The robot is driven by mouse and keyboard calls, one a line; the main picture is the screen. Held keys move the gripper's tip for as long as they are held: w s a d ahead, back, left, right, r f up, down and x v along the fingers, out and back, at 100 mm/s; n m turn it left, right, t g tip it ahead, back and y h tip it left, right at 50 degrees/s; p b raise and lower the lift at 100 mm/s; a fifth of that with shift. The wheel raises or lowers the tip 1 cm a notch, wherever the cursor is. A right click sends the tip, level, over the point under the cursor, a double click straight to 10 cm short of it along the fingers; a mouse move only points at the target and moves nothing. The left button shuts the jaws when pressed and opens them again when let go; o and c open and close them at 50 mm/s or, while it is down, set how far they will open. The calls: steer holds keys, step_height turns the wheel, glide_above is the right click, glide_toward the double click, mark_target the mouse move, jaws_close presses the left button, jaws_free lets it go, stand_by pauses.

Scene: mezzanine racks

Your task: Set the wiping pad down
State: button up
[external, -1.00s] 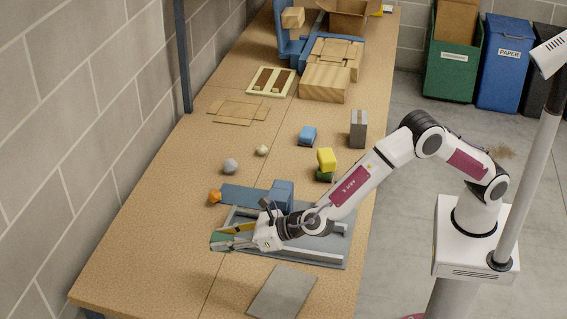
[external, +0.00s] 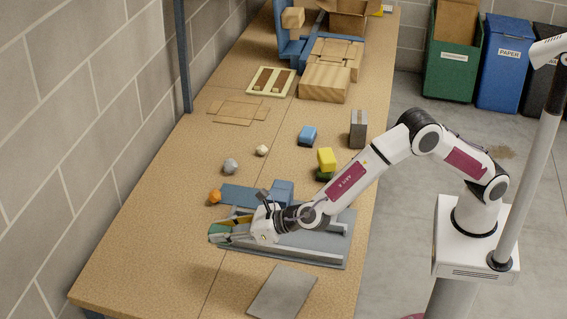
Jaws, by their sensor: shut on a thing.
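My gripper (external: 226,232) reaches left over the grey metal fixture (external: 318,258), near its left end. Its fingers are shut on a small green piece (external: 217,229), which I take to be the wiping pad. Yellow shows on the upper finger. The fingers hide part of the pad, and I cannot tell whether it touches the surface below.
A grey flat plate (external: 283,292) lies in front. A blue block (external: 282,193) and blue strip (external: 240,196) lie behind the gripper, with an orange piece (external: 215,196) and grey ball (external: 231,166). A yellow block (external: 326,158) stands behind right. The table's front left is clear.

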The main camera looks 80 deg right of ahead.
steer(key=w+d+m+h, duration=0.1)
steer(key=w+d, duration=0.2)
steer(key=d, duration=0.4)
steer(key=w+d+m+h, duration=0.1)
steer(key=w+d+h, duration=0.1)
steer(key=d, duration=0.6)
steer(key=m+g+h, duration=0.4)
steer(key=m+h, duration=0.3)
glide_above(271, 139)
steer(key=shift+w+d+r, duration=0.1)
steer(key=shift+r, duration=0.05)
steer(key=shift+f, duration=3.1)
steer(key=shift+f, duration=1.9)
steer(key=shift+f, duration=0.15)
